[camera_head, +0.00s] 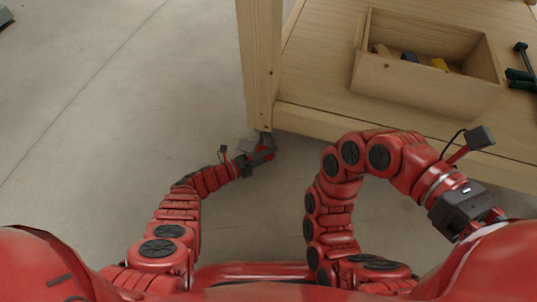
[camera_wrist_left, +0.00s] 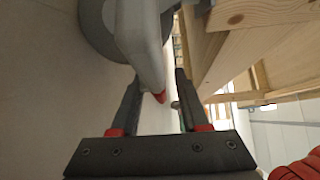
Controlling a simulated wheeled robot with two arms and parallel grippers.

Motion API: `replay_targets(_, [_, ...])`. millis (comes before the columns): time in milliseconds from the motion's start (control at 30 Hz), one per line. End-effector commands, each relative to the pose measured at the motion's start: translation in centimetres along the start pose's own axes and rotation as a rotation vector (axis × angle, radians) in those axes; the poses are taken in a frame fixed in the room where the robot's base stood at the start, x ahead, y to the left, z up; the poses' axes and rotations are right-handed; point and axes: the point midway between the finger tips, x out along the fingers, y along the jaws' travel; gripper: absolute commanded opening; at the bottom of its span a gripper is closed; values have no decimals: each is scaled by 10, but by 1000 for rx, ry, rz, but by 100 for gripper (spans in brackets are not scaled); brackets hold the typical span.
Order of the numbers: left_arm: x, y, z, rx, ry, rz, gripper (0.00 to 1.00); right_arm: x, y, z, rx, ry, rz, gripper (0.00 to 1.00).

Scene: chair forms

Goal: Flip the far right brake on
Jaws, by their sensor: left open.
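A grey caster (camera_head: 250,145) stands under the near left leg of the wooden workbench. In the left wrist view its wheel (camera_wrist_left: 98,28) is at the top left. A pale grey brake lever (camera_wrist_left: 143,40) with a red tip (camera_wrist_left: 160,97) reaches down from it. My left gripper (camera_head: 264,154) is open at the caster; in the left wrist view its two fingers (camera_wrist_left: 159,82) stand on either side of the lever's lower end. Contact is unclear. My right gripper (camera_head: 487,219) is at the right, with its fingers mostly hidden.
The wooden workbench leg (camera_head: 258,60) rises beside my left gripper. The bench's lower shelf (camera_head: 320,62) carries a wooden box (camera_head: 425,92) with several small items. A dark green-handled tool (camera_head: 520,75) lies right of it.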

Motion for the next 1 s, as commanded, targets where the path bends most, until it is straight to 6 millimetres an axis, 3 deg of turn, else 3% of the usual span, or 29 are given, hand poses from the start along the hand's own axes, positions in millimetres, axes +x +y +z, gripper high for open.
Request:
replay_targets(100, [0, 0, 0, 0, 0, 0, 45, 0, 0, 0, 0, 0, 0, 45])
replay_targets(367, [0, 0, 0, -1, 0, -1, 0, 0, 0, 0, 1, 1, 1, 45])
replay_targets(1000, [0, 5, -2, 84, 5, 81, 0, 2, -1, 3, 22, 20, 23, 45])
